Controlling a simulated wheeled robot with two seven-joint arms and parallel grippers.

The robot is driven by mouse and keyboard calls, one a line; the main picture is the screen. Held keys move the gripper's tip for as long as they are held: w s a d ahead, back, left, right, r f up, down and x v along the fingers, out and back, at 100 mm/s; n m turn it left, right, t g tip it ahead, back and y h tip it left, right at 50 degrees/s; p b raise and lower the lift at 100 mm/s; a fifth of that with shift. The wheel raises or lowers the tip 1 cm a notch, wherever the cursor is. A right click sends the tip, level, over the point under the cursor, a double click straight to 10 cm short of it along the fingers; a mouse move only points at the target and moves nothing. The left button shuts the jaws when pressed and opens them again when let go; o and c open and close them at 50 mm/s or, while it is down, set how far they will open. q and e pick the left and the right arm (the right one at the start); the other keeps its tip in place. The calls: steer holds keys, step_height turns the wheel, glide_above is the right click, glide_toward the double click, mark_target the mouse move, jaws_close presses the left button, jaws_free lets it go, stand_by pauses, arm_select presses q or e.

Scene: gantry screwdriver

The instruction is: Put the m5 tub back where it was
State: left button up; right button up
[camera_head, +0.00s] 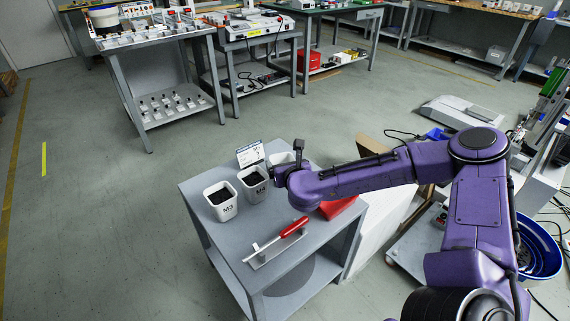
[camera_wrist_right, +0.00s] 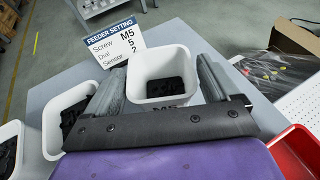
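The white M5 tub (camera_wrist_right: 165,103), with dark screws inside, shows in the right wrist view between the two fingers of my right gripper (camera_wrist_right: 163,70). One finger lies along each side of it, spread about as wide as the tub; whether they press on its walls I cannot tell. In the head view the tub (camera_head: 281,158) is partly hidden by my right gripper (camera_head: 290,165) at the grey table's back. A card (camera_wrist_right: 115,42) reading "Feeder setting M5" stands behind the tub. My left gripper is not in view.
The M3 tub (camera_head: 221,203) and a middle tub (camera_head: 252,185) stand in a row on the grey table (camera_head: 205,245). A red-handled tool (camera_head: 292,228) lies on a holder at the front. A red bin (camera_head: 338,207) is at the right.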

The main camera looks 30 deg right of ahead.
steer(key=shift+r+p, duration=0.3)
steer(key=p+v, duration=0.2)
steer(key=v, duration=1)
steer(key=shift+f, duration=0.2)
steer(key=shift+s+f, duration=0.1)
